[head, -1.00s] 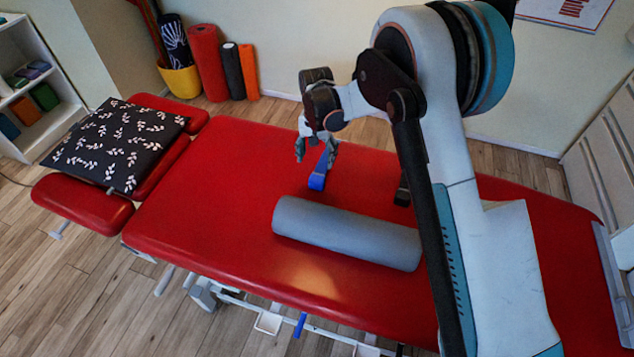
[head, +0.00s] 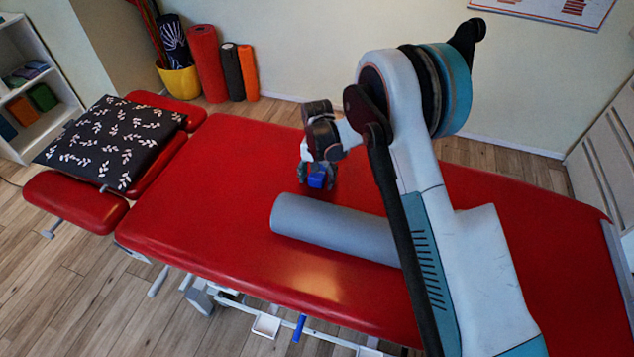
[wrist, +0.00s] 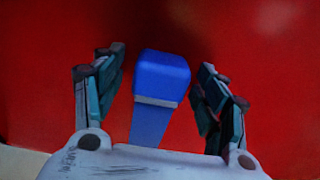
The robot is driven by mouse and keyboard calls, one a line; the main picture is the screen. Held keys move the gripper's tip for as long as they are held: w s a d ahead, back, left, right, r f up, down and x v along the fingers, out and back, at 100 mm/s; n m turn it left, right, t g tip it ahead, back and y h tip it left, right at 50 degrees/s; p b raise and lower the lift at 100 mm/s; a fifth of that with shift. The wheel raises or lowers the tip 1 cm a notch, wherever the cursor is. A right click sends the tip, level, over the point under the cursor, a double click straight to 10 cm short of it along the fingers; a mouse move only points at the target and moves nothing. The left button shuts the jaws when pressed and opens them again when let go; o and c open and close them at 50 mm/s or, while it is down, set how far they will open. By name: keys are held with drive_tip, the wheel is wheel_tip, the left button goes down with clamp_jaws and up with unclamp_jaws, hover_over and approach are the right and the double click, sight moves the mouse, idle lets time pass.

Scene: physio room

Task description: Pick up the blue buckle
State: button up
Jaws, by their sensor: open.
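The blue buckle (head: 317,181) lies on the red treatment table, just behind the grey roll. In the wrist view the buckle (wrist: 161,76) is a rounded blue block with a pale band and a blue strap-like part running down toward my palm. My gripper (wrist: 160,66) is open, with one finger on each side of the buckle and red gaps between. In the head view my gripper (head: 317,178) is over the buckle and partly hides it. I cannot tell how far above the table the fingertips are.
A grey roll (head: 335,228) lies just in front of my gripper. The red table (head: 215,215) is clear to the left. A black leaf-patterned cushion (head: 110,143) lies on the headrest. Rolled mats (head: 205,65) stand by the wall.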

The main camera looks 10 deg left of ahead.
drive_tip(key=c, duration=1.2)
drive_tip(key=shift+r, duration=0.1)
